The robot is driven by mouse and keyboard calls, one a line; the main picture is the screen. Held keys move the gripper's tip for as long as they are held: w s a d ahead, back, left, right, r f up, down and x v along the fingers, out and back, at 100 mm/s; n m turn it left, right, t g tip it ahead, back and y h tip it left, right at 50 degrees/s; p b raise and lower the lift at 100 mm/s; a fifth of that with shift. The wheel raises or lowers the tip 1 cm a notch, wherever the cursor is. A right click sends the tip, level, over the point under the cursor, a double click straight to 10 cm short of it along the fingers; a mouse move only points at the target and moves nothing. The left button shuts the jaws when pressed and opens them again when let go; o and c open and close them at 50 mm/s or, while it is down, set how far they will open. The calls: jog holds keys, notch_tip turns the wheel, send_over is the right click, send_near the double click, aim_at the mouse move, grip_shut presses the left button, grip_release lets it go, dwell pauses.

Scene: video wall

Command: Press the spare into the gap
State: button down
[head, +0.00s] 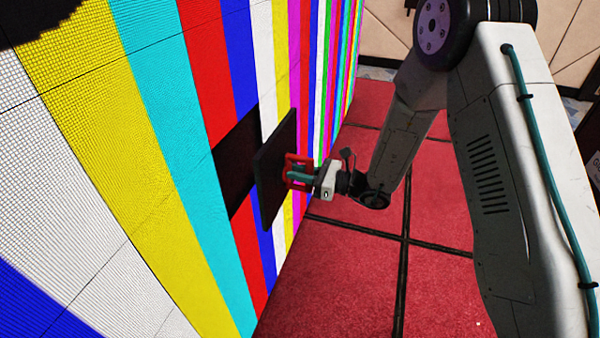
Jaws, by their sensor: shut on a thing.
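The spare is a dark square panel (276,168) with a red handle (301,160) on the side facing my arm. My gripper (299,174) is shut on this handle. The panel stands roughly upright, nearly edge-on in the head view, just in front of the video wall. The gap (234,162) is a black opening among the coloured stripes, left of the panel. The panel hides the gap's right part. The panel looks apart from the wall, but the exact distance cannot be told.
The video wall (160,130) with bright vertical colour stripes fills the left side. A red tiled floor (345,265) with dark seams lies below and to the right, and looks clear. A beige panelled wall (385,35) stands at the back.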

jog(key=shift+a, duration=0.1)
dwell(0.4)
jog(key=shift+x, duration=5.1)
dwell(2.4)
